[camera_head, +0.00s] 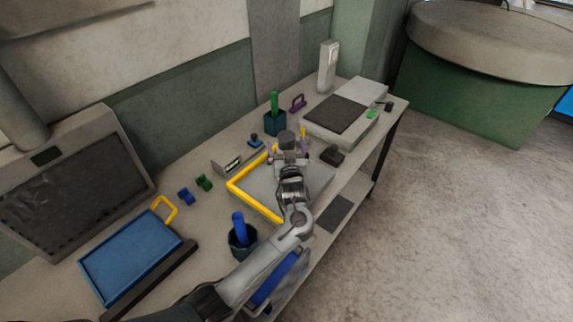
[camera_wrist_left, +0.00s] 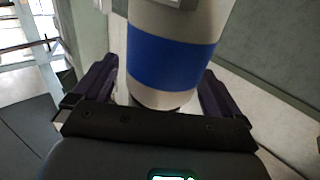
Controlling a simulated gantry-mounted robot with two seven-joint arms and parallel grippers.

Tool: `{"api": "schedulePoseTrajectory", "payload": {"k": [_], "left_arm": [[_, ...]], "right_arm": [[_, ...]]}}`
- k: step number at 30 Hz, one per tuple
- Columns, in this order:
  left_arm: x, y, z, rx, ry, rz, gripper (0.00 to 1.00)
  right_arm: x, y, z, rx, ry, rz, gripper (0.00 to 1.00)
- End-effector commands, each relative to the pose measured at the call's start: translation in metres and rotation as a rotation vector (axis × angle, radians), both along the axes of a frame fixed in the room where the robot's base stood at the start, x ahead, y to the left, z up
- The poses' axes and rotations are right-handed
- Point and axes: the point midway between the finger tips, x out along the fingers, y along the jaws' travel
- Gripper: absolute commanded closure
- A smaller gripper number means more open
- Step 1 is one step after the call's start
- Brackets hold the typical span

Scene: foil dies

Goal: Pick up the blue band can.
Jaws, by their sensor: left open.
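In the left wrist view the blue band can (camera_wrist_left: 172,62) is a pale grey cylinder with a wide blue band. It fills the space in front of the palm, and its top runs out of the frame. My left gripper (camera_wrist_left: 158,88) is open, with one dark purple finger on each side of the can; I cannot tell whether either touches. In the head view my left gripper (camera_head: 288,148) is over the middle of the bench. A dark grey round top (camera_head: 286,137) shows between its fingers there; the blue band is hidden. My right gripper is not in view.
A yellow-edged grey plate (camera_head: 252,197) lies under my arm. Around it stand a cup with a green rod (camera_head: 275,122), a cup with a blue rod (camera_head: 242,240), a black block (camera_head: 333,155) and a small stamp-like blue piece (camera_head: 256,141). A blue tray (camera_head: 130,262) lies at left.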

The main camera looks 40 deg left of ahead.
Motion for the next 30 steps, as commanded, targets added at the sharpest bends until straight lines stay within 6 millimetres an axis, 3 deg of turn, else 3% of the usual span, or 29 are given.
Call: {"api": "schedulePoseTrajectory", "payload": {"k": [4,13,30], "left_arm": [[0.0101,0.0103,-0.0004,0.001,0.001,0.0,0.01],[0.0121,0.0122,-0.0006,-0.001,0.001,-0.001,0.01],[0.0119,0.0118,-0.0007,-0.001,0.001,-0.001,0.88]], "right_arm": [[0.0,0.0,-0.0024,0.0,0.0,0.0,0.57],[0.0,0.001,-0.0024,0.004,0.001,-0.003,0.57],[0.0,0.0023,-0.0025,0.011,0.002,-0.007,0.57]]}}
